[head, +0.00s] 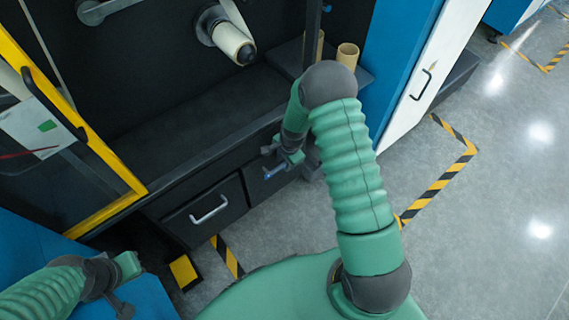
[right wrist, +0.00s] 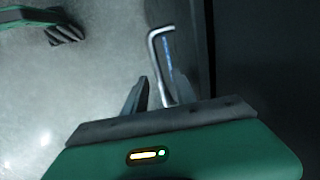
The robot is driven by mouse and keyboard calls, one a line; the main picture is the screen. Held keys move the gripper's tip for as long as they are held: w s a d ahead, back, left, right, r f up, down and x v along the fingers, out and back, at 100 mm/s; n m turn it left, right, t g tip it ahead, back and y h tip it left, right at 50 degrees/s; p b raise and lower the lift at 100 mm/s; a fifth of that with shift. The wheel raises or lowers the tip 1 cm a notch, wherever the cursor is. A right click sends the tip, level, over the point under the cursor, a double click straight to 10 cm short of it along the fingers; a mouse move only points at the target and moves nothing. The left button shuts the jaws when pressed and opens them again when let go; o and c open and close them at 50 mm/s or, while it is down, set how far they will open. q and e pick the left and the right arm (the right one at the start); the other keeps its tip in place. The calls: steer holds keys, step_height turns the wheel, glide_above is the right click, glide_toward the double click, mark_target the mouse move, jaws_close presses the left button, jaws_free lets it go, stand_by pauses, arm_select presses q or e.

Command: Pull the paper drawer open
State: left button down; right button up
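Two dark drawers sit low in the machine's front. The left drawer (head: 205,213) has a pale bar handle (head: 209,209) and looks shut. The right drawer (head: 262,186), with a blue mark (head: 274,171) on its front, is partly hidden by my right arm and also looks shut; I cannot tell which holds paper. My right gripper (head: 281,158) is at the right drawer. In the right wrist view its fingers (right wrist: 158,93) are apart, with a metal handle (right wrist: 155,50) reaching between them; contact is unclear. My left gripper (head: 124,288) is low at left, away from the drawers, its fingers unclear.
A black ledge (head: 190,120) runs above the drawers, below a white roll (head: 232,42). Cardboard tubes (head: 347,55) stand right of it. A yellow frame (head: 80,115) edges the left. Grey floor (head: 500,200) is clear at right.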

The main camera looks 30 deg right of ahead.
steer(key=shift+c, duration=0.4)
jaws_close()
stand_by(1.0)
